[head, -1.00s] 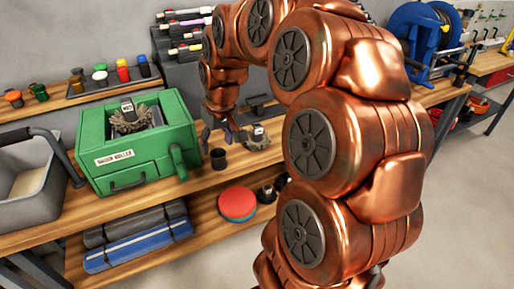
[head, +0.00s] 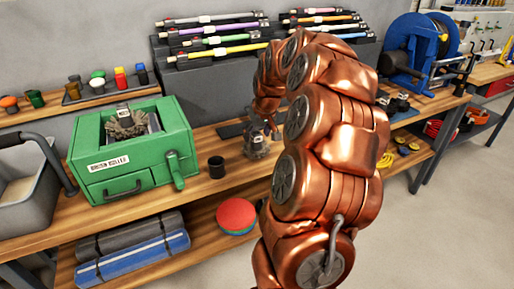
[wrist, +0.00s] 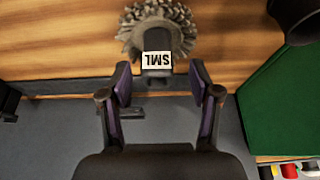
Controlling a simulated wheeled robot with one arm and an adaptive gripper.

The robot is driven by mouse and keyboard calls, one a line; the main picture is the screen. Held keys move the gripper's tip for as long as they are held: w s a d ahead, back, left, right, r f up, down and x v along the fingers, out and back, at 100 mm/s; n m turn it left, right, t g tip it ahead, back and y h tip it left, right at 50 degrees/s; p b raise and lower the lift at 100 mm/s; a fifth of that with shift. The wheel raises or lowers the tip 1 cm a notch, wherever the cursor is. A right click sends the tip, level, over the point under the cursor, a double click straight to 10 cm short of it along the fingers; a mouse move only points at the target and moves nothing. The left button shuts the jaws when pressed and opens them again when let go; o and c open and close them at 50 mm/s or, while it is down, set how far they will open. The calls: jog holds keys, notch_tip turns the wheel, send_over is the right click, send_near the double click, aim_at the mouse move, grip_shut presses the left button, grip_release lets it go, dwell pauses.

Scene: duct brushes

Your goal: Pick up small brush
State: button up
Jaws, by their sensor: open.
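The small brush (wrist: 160,28) has a round head of grey-brown bristles and a dark block with a white "SML" label. In the wrist view it lies just beyond my fingertips, with the labelled block in line with the gap between them. My gripper (wrist: 160,82) is open and empty, one purple-padded finger on each side of that line. In the head view the brush (head: 257,148) stands on the wooden bench, with my gripper (head: 268,130) close above it. The fingers are small and partly hidden there.
A green box (head: 135,160) holds another bristle brush (head: 126,124). A dark cup (head: 216,167) stands between box and small brush, also in the wrist view (wrist: 297,18). A stepped rack (head: 215,72) of coloured rods is behind. A grey bin (head: 25,190) is far left.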

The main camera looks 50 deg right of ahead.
aim_at(258, 137)
jog(key=x, duration=0.4)
jog(key=shift+s+d+f, duration=0.1)
jog(key=shift+s+f, duration=0.05)
jog(key=shift+s, duration=0.15)
grip_shut()
